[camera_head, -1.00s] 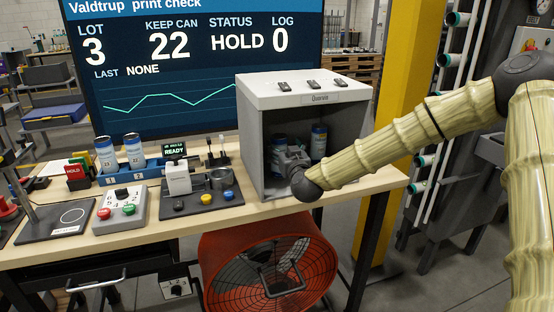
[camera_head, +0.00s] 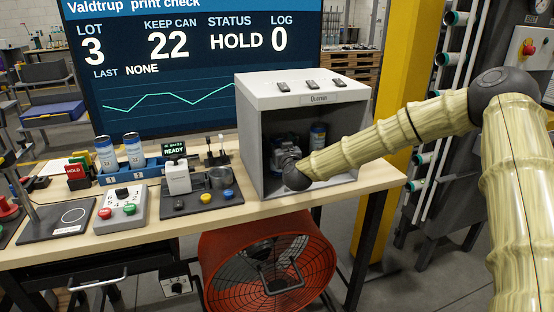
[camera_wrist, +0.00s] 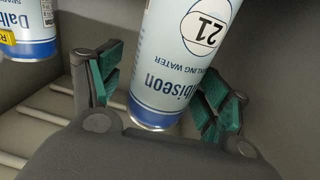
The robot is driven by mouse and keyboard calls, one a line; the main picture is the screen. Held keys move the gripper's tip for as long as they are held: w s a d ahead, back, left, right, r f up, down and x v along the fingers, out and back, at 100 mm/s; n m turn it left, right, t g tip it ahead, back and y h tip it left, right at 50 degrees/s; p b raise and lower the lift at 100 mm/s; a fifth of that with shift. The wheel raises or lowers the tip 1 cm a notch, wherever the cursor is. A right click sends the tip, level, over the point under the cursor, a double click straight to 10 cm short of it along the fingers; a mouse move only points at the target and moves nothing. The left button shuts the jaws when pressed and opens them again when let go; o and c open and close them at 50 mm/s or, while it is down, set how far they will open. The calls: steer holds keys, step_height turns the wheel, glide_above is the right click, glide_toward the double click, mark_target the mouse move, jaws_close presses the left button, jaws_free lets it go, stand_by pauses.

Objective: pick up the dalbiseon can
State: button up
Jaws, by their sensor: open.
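My gripper (camera_wrist: 158,95) is inside the grey box (camera_head: 350,150) on the bench. A light blue and white can labelled "...biseon" with number 21 (camera_wrist: 180,70) stands between its green-padded fingers. The fingers are open, with a gap visible at the left finger; contact on the right cannot be told. A second can with a "Dalb..." label (camera_wrist: 28,30) is at the upper left of the wrist view, outside the fingers. In the head view, one can (camera_head: 317,136) shows inside the box behind my wrist; the can between the fingers is hidden there by my gripper.
The box walls and ribbed floor (camera_wrist: 35,130) surround my gripper closely. Two cans (camera_head: 134,150) stand in a blue rack on the bench to the left. Small dark items lie on the box's top.

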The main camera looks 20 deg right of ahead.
steer(key=c, duration=0.9)
steer(key=shift+o, duration=0.2)
steer(key=shift+r, duration=0.2)
